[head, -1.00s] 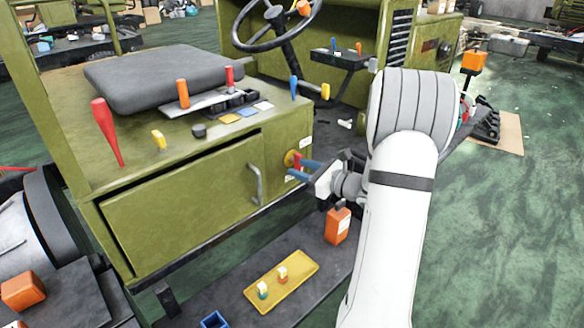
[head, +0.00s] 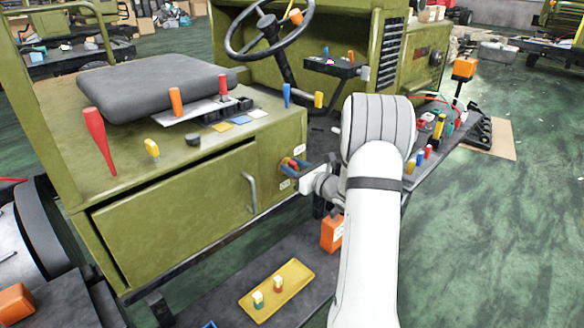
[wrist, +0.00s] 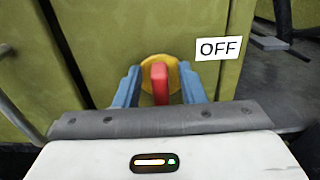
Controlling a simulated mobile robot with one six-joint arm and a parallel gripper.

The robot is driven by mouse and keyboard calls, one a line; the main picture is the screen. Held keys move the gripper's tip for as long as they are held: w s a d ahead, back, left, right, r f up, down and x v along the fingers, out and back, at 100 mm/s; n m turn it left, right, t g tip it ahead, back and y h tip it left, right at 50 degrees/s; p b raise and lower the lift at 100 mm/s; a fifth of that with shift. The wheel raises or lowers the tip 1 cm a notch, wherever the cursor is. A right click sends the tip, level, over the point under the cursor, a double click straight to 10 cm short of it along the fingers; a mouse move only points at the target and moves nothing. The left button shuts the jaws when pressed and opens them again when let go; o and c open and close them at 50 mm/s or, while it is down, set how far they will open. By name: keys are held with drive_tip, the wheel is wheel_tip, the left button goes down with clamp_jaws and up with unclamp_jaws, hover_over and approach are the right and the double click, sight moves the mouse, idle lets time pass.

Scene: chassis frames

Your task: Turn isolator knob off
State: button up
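The isolator knob has a red handle (wrist: 159,84) on a round yellow plate (wrist: 147,62), on the end face of the olive green cabinet. In the wrist view the handle looks upright. A white OFF label (wrist: 219,48) is to its upper right. My gripper (wrist: 159,82) has its blue fingers on either side of the red handle, with gaps showing, so it is open and around the handle, not clamped on it. In the head view my gripper (head: 289,169) is at the knob (head: 290,162), which the fingers partly hide.
A metal door handle (head: 251,192) sticks out left of the knob. An orange box (head: 331,234) stands below my gripper, and a yellow tray (head: 276,291) lies on the low dark platform. Levers and a seat (head: 150,77) are on top. Green floor at the right is open.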

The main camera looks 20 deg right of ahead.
clamp_jaws()
drive_tip(key=shift+a, duration=0.25)
drive_tip(key=shift+d, duration=0.2)
drive_tip(key=n+b, duration=0.1)
drive_tip(key=b, duration=0.2)
drive_tip(key=f+n+b, duration=0.1)
drive_tip(key=b, duration=0.2)
drive_tip(key=shift+a+n, duration=0.15)
drive_tip(key=shift+n, duration=0.25)
drive_tip(key=n+b, duration=0.5)
drive_tip(key=b, duration=0.4)
drive_tip(key=n+b, duration=0.5)
drive_tip(key=b, duration=0.5)
drive_tip(key=a+f+n+b, duration=0.1)
drive_tip(key=n+b, duration=0.4)
drive_tip(key=b, duration=0.4)
drive_tip(key=shift+s, duration=0.25)
drive_tip(key=shift+r, duration=0.15)
